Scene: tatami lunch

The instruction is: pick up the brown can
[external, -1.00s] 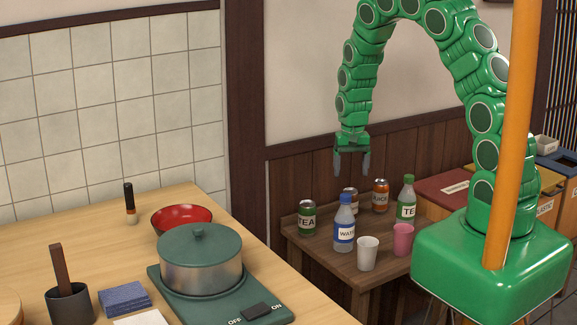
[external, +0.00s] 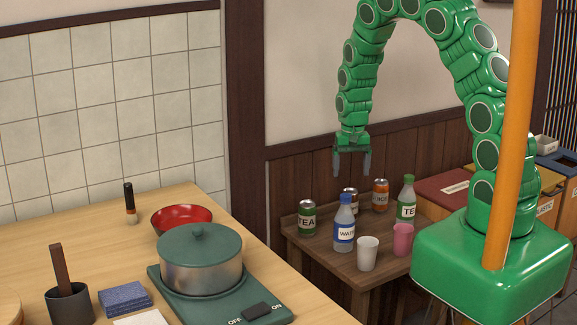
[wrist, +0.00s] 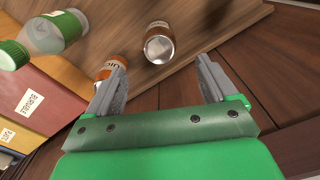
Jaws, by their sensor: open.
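The brown can (external: 350,195) stands on the low wooden table, partly hidden behind the water bottle in the external view. In the wrist view the brown can (wrist: 159,44) shows its pale metal end, beyond the fingertips and between their lines. My gripper (external: 351,172) points down above the table, over the brown can, with its fingers apart. In the wrist view my gripper (wrist: 160,62) is open, with nothing between the fingers.
The orange juice can (external: 380,194) stands close to the right, partly behind the left finger in the wrist view. A green tea can (external: 307,218), water bottle (external: 344,226), tea bottle (external: 406,203), white cup (external: 368,254) and pink cup (external: 402,239) crowd the table (external: 323,252).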

